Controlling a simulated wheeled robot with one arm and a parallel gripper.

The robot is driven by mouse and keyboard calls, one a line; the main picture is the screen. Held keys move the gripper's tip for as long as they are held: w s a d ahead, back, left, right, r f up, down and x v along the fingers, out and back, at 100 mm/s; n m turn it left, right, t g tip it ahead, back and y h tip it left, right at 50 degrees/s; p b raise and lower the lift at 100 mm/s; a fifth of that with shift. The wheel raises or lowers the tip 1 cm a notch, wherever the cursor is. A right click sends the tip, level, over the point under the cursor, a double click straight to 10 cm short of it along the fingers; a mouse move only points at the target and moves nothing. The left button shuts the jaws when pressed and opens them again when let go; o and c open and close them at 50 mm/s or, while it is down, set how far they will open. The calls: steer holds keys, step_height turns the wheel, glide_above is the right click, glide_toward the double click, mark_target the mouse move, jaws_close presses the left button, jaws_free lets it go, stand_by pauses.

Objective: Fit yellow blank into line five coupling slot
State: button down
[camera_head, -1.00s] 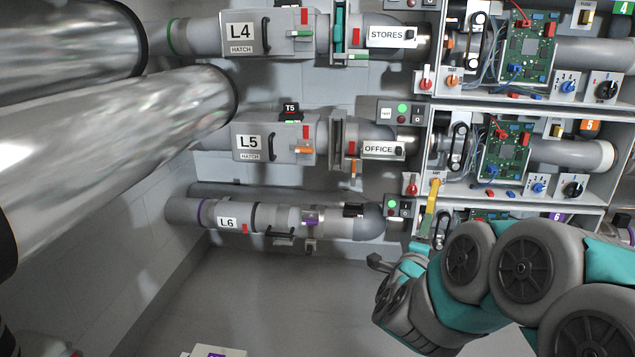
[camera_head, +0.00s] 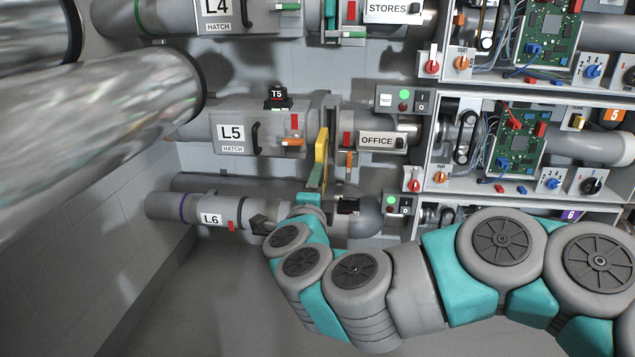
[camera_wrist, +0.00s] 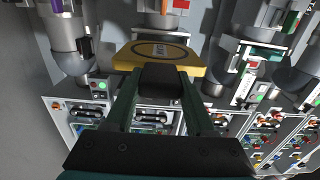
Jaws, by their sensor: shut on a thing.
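The yellow blank (camera_head: 321,148) is a flat plate held upright and seen nearly edge-on in the head view. My gripper (camera_head: 315,180) is shut on its lower end, above the L6 pipe. The line five coupling (camera_head: 332,125) is a grey flange between the L5 hatch section (camera_head: 250,132) and the OFFICE pipe (camera_head: 378,141). The blank overlaps the coupling's left side in the picture; whether they touch or the blank is in front, I cannot tell. In the wrist view the blank (camera_wrist: 135,60) spans the fingertips (camera_wrist: 160,78), with a dark ring outline on its face.
The L6 pipe (camera_head: 211,212) runs just below and behind my wrist. An orange-handled latch (camera_head: 290,141) and red tab sit left of the coupling, another orange handle (camera_head: 348,163) right of it. Control panels (camera_head: 430,178) stand right.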

mark_target(325, 160)
steer(key=shift+s+d+b, duration=0.1)
steer(key=shift+s+b, duration=0.1)
steer(key=shift+b, duration=0.25)
steer(key=shift+w, duration=0.35)
steer(key=shift+w+d+p, duration=0.15)
steer(key=shift+w+p, duration=0.5)
steer(key=shift+w, duration=3.85)
steer(key=shift+w+d+r, duration=0.1)
steer(key=shift+w, duration=0.7)
steer(key=w+p, duration=0.1)
steer(key=w, duration=0.9)
steer(key=shift+w+p, duration=0.2)
steer(key=shift+p, duration=0.1)
steer(key=shift+w+d, duration=0.1)
steer(key=shift+c, duration=0.8)
jaws_free()
